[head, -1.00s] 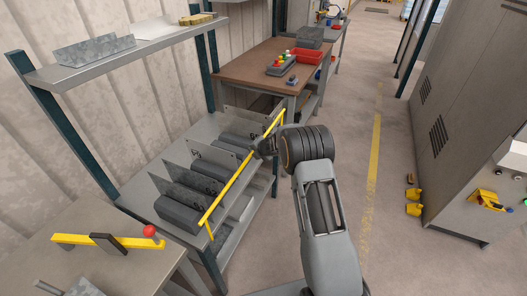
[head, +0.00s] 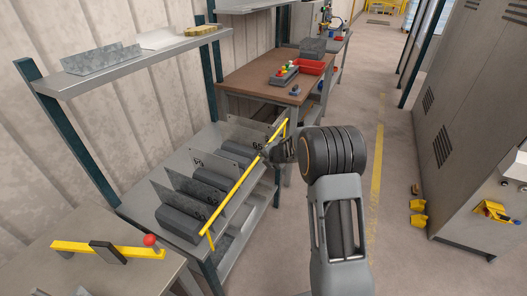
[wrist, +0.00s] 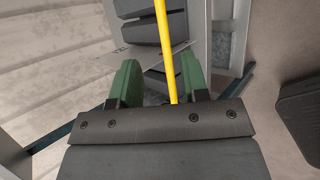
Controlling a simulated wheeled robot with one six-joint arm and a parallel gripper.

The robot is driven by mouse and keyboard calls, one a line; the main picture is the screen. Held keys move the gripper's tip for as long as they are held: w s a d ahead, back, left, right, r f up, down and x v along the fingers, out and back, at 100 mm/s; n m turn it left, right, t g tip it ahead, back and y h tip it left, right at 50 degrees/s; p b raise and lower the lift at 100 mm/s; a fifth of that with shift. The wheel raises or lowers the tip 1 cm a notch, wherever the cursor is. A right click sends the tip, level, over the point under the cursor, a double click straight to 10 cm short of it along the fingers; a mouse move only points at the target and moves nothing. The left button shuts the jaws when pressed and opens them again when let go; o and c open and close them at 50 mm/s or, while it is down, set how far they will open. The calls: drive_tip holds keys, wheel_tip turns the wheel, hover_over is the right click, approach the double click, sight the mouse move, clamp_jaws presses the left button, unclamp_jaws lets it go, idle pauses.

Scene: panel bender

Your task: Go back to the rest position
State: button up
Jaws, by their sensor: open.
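My gripper (head: 266,157) is over the yellow rail at the rack's front, with my arm reaching in from the lower right. In the wrist view its two green fingers (wrist: 158,78) are apart, and no object is held. The yellow rail (head: 235,191) runs along the front edge of the lower rack; in the wrist view the rail (wrist: 163,45) shows between the fingers. I cannot tell how far the fingers are from it. The rest position itself is not marked in any view.
The rack shelf (head: 140,201) holds dark blocks and upright numbered plates. An upper shelf (head: 120,75) overhangs at the left. A brown workbench (head: 250,82) with a red tray (head: 307,67) stands behind. A grey cabinet (head: 455,130) is at the right.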

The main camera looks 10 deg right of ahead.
drive_tip(key=s+d+f+m+h, duration=0.2)
drive_tip(key=d+m+h, duration=0.1)
drive_tip(key=d+m, duration=0.3)
drive_tip(key=s+d+r+m+g+h, duration=0.2)
drive_tip(key=s+r+m+g+h, duration=0.3)
drive_tip(key=s+m, duration=0.6)
drive_tip(key=s+a+r+m+y, duration=0.1)
drive_tip(key=s+a+r+m, duration=0.2)
drive_tip(key=s, duration=0.4)
drive_tip(key=s+a+r+m+y, duration=0.2)
drive_tip(key=s+a+r+m, duration=0.1)
drive_tip(key=s+r, duration=0.2)
drive_tip(key=s+a+r+m+y, duration=0.2)
drive_tip(key=s+a+r+m, duration=0.1)
drive_tip(key=s, duration=0.7)
drive_tip(key=shift+a+r+t, duration=0.3)
drive_tip(key=shift+a+r, duration=0.05)
drive_tip(key=shift+r, duration=0.1)
